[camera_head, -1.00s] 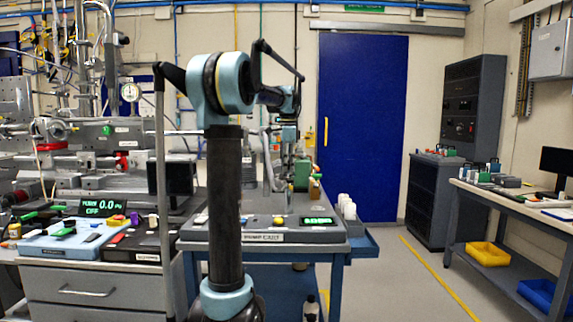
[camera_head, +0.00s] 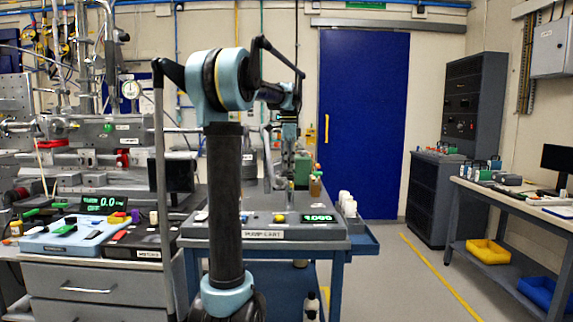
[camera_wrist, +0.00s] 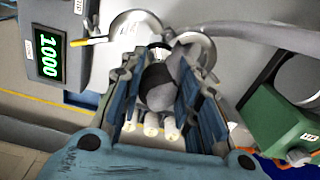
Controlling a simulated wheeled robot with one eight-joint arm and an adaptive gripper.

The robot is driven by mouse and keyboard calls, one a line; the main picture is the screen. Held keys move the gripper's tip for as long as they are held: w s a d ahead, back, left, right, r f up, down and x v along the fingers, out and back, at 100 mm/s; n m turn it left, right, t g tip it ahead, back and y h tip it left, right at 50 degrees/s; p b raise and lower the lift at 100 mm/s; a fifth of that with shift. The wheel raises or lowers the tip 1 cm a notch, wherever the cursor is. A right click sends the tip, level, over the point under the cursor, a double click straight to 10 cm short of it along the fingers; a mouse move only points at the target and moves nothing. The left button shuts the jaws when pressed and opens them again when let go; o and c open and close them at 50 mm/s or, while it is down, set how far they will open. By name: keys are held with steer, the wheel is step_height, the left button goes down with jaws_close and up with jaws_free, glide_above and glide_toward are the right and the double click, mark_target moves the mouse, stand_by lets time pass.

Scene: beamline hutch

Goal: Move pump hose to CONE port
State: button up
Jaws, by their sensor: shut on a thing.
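My gripper (camera_wrist: 160,105) is shut on a dark grey rounded piece between its blue fingers, which looks like the end of the pump hose; the join is partly hidden. The grey pump hose (camera_wrist: 245,36) runs off to the right in the wrist view, from beside a round metal flange (camera_wrist: 193,48). In the head view a grey hose (camera_head: 267,160) rises over the pump cart (camera_head: 205,232), and my gripper (camera_head: 288,138) is small and partly hidden behind my arm. I cannot pick out a CONE label on any port.
The cart's display (camera_head: 319,218) reads 1.000. A green unit (camera_wrist: 278,125) stands close on the gripper's right in the wrist view. A brown bottle (camera_head: 316,186) and white bottles (camera_head: 346,204) are at the cart's right. The floor right of the cart is clear.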

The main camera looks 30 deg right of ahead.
steer(key=shift+f, duration=0.55)
stand_by(0.5)
steer(key=o, duration=1.3)
steer(key=shift+c, duration=0.2)
steer(key=shift+r, duration=0.1)
step_height(320, 180, up, 12)
steer(key=shift+f, duration=0.1)
steer(key=shift+s, duration=0.1)
